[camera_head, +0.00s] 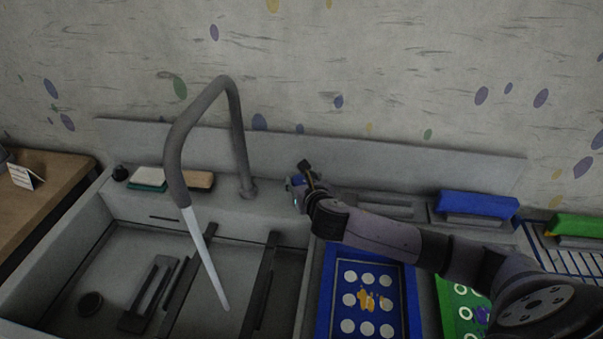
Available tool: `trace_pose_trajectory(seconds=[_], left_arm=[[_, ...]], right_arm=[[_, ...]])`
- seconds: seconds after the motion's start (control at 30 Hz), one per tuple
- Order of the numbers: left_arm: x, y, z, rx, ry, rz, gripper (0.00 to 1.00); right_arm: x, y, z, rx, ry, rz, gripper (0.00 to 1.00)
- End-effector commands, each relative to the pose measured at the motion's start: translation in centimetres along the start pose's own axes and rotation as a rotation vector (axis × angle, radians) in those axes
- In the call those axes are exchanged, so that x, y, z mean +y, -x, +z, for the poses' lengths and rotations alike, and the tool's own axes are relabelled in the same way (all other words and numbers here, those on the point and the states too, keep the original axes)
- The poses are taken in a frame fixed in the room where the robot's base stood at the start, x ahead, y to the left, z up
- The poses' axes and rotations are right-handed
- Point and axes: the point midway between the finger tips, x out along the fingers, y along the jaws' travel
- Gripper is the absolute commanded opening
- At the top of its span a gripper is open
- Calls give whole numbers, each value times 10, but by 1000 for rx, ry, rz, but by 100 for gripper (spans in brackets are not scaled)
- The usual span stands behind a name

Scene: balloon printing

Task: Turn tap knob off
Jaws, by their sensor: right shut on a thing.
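The grey tap (178,150) arches over the sink from its base at the back ledge. A pale stream of water (205,258) runs from its spout into the basin. My right arm comes in from the right, and my right gripper (303,182) is at the back ledge, just right of the tap base. It is shut on the tap knob, which is mostly hidden by the gripper; a small dark piece (305,166) sticks up there. My left gripper is not in view.
The sink (110,270) holds dark racks and a drain. A sponge (150,178) and a brown block (199,180) lie on the ledge. A blue printing frame (323,290) lies below my right arm. Blue (478,205) and green (578,225) blocks stand at right.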

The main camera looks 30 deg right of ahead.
Motion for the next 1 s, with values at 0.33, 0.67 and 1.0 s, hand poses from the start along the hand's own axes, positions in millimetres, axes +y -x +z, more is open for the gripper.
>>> trace_pose_trajectory(seconds=[0.33, 0.67, 1.0], left_arm=[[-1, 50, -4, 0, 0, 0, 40], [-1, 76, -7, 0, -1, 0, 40], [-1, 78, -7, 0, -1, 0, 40]], right_arm=[[3, 2, 5, 4, -130, -304, 15], [3, 1, 3, 4, -249, -595, 15], [2, -1, 0, 2, -365, -878, 15]])
